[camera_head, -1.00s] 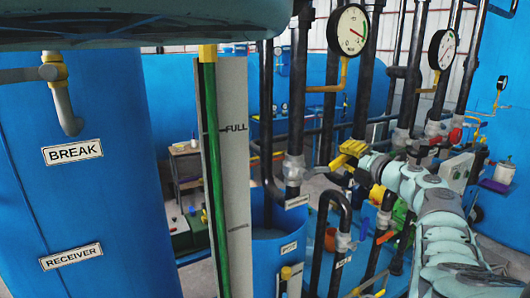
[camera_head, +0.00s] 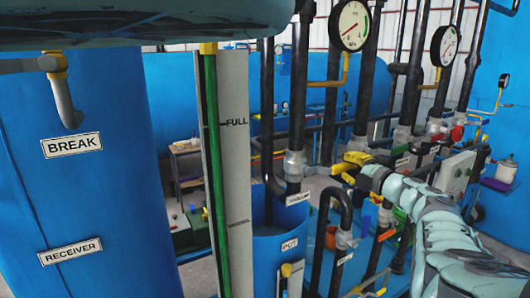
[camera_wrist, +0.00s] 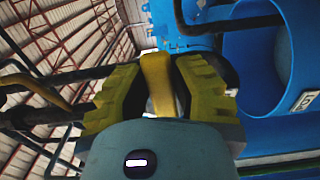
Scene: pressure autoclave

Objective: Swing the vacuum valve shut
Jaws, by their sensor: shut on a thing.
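My gripper (camera_head: 347,167) is at the middle right in the head view, among the dark upright pipes. In the wrist view my gripper (camera_wrist: 157,88) has its two ridged yellow fingers closed on a yellow lever (camera_wrist: 158,72), which stands between them. I take this lever for the valve handle; in the head view the fingers are the same yellow, so I cannot tell it apart there. The valve body behind the fingers is mostly hidden. A small label, seemingly "VACUUM" (camera_head: 297,198), sits on a pipe left of my gripper.
Two round gauges (camera_head: 348,26) (camera_head: 444,46) on yellow stems stand above the arm. A blue pot (camera_head: 280,250) and a black bent pipe (camera_head: 323,225) lie below and left. The blue receiver (camera_head: 110,200) and green sight tube (camera_head: 215,180) fill the left. Pipes crowd the gripper.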

